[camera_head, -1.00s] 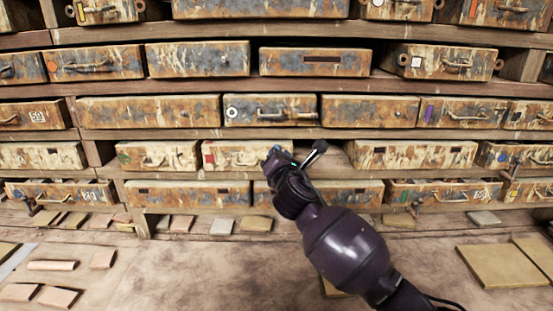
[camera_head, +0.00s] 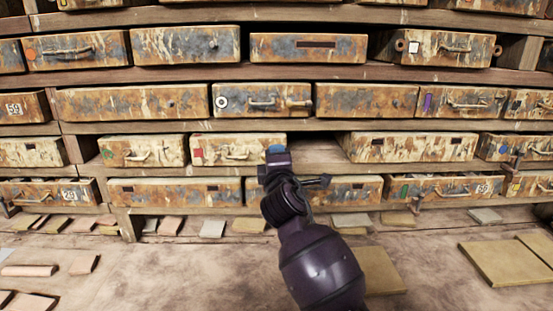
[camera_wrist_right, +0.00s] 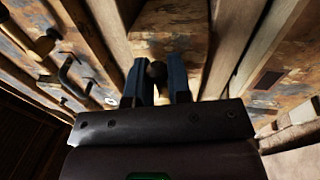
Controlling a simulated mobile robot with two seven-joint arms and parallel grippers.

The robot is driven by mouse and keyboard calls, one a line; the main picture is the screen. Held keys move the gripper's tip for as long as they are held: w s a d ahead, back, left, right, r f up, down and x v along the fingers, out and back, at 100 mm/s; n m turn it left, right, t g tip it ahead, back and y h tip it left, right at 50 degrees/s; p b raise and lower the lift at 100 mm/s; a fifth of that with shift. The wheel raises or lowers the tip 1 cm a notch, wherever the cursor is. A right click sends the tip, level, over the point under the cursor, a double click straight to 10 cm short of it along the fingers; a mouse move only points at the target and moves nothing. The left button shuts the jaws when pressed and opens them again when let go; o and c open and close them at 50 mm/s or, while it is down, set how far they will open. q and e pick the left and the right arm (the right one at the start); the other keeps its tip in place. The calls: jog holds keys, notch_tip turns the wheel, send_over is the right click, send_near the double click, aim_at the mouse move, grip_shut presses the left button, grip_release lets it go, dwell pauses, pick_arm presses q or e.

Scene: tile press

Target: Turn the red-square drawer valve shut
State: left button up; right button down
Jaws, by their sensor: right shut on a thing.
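The red-square drawer (camera_head: 238,147) sits in the middle row in the head view, pale and rusty, with a small red square (camera_head: 198,153) at its left end and a pull handle. My right gripper (camera_head: 277,150) is at this drawer's right end and covers part of its front. In the right wrist view, the gripper's two blue fingers (camera_wrist_right: 158,78) close on a dark round knob (camera_wrist_right: 156,70) in front of a rusty drawer face. I take this knob for the valve; in the head view it is hidden by the gripper. My left gripper is not in view.
An open gap in the shelf (camera_head: 318,158) lies right of the red-square drawer. A green-marked drawer (camera_head: 143,151) is on its left, and a drawer with a white ring (camera_head: 262,99) is above. Flat tiles (camera_head: 212,228) lie along the bench (camera_head: 170,270) below.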

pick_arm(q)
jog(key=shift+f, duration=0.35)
pick_arm(e)
jog(key=shift+f+m, duration=0.2)
jog(key=shift+m, duration=0.3)
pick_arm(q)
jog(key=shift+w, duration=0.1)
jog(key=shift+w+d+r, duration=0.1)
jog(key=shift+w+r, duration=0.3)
pick_arm(e)
jog(key=shift+h, duration=0.3)
jog(key=c, duration=1.2)
grip_release()
jog(key=shift+c, duration=0.2)
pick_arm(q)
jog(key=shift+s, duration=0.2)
pick_arm(e)
jog(key=s+f, duration=0.2)
jog(key=s, duration=0.8)
jog(key=shift+s+d, duration=0.15)
jog(key=shift+s, duration=0.15)
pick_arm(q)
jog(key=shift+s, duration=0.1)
